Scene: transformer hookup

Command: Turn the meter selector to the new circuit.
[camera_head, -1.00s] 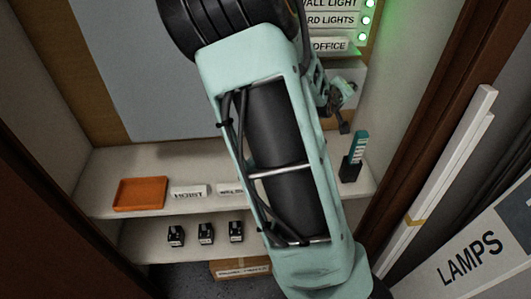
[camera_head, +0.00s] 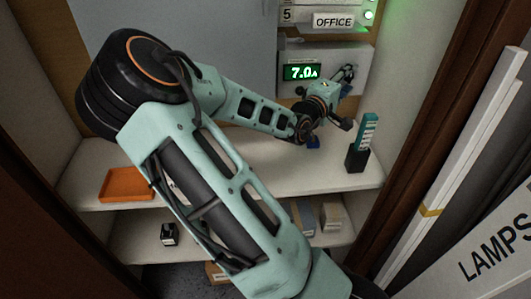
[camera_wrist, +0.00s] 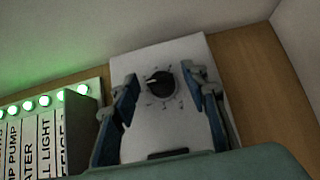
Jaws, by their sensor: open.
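The meter is a pale box (camera_head: 328,62) on the back wall, with a green display (camera_head: 301,72) reading 7.0 A. Its selector is a round black knob (camera_wrist: 160,83) with a light pointer mark and small markings around it, seen in the wrist view. The pointer is turned toward the left; the marking labels are too small to read. My gripper (camera_wrist: 163,92) is open, with one finger to each side of the knob in that view and apart from it. In the head view my gripper (camera_head: 346,80) is at the meter's right part and hides the knob.
A shelf (camera_head: 240,150) below the meter holds an orange tray (camera_head: 126,185) and a black holder (camera_head: 356,158) with a teal-topped item. White boards (camera_head: 462,140) lean at the right.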

